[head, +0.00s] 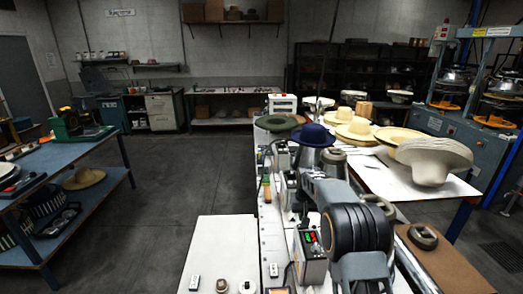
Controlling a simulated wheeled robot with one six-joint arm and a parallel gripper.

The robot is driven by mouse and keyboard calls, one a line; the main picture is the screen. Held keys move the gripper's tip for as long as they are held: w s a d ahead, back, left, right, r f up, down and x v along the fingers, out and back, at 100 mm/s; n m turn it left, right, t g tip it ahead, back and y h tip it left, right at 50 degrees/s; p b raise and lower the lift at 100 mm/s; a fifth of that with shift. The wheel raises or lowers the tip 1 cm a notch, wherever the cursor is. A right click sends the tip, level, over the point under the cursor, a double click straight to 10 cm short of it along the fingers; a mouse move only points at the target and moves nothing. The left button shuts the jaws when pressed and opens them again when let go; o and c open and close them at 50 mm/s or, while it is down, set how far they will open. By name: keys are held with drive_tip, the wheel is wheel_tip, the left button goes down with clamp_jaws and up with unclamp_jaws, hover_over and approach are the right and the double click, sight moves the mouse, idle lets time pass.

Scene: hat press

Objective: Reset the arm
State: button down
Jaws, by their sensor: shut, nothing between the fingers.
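My arm (355,228), with grey links and a thick black ringed joint, rises from the lower right of the head view over the white bench. It is bent, and its upper link points away to the upper left, toward a dark blue hat. I cannot make out my gripper or its fingers; the arm and the equipment around it hide that region. The dark blue hat (313,134) sits on a metal form just beyond the arm.
A white worktop (222,245) with small controls is at front centre. A control box (311,258) with a lit display stands close beside my arm. Pale hats (434,160) rest on a table at right, near blue presses (450,125). The floor (180,175) at left centre is clear.

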drive_tip(key=shift+g, duration=0.3)
drive_tip(key=s, duration=0.5)
drive_tip(key=shift+s+a+r, duration=0.1)
drive_tip(key=shift+s+a, duration=0.05)
drive_tip(key=shift+s, duration=0.15)
drive_tip(key=s+r+t, duration=0.1)
drive_tip(key=s+r, duration=0.3)
drive_tip(key=s, duration=0.5)
drive_tip(key=s+a+r+t, duration=0.1)
drive_tip(key=s+r, duration=0.3)
drive_tip(key=s, duration=0.5)
drive_tip(key=s+r+t, duration=0.2)
drive_tip(key=s+r, duration=0.1)
drive_tip(key=s, duration=0.7)
drive_tip(key=shift+a+r, duration=0.4)
